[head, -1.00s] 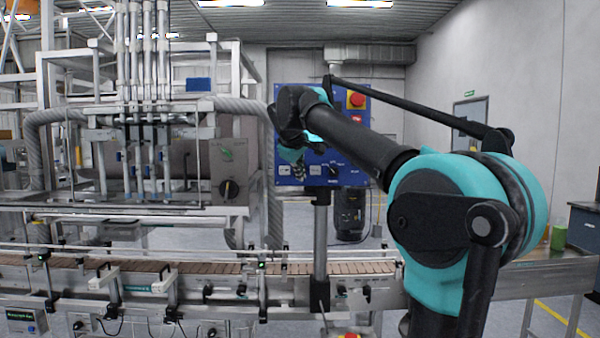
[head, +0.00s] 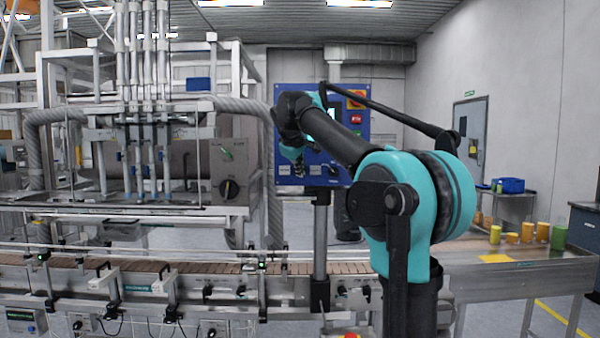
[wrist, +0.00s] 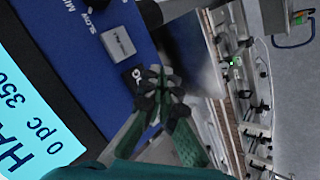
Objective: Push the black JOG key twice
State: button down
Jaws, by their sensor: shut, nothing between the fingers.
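The blue control panel (head: 345,150) stands on a post behind my arm in the head view. In the wrist view the panel (wrist: 82,20) is close and turned sideways. The black JOG key (wrist: 131,75) shows there with white letters, partly covered by my fingertips. My gripper (wrist: 161,84) is shut and empty, its tips at the key's edge; I cannot tell whether they touch it. In the head view my gripper (head: 299,170) is in front of the panel's lower left, and I cannot make out the key there.
A grey square key (wrist: 117,42) sits beside the black one. The lit display (wrist: 35,120) is at the left of the wrist view. The conveyor (head: 225,267) runs below.

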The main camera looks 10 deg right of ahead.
jog(key=shift+w+d, duration=0.1)
jog(key=shift+w, duration=0.65)
jog(key=shift+w, duration=0.15)
dwell(0.8)
jog(key=shift+w, duration=0.3)
jog(key=shift+w+d, duration=0.1)
jog(key=shift+w, duration=0.3)
dwell(0.8)
jog(key=shift+s, duration=0.85)
jog(key=shift+s+a, duration=0.25)
jog(key=shift+s, duration=1)
jog(key=shift+s+a, duration=0.2)
jog(key=shift+s, duration=1.05)
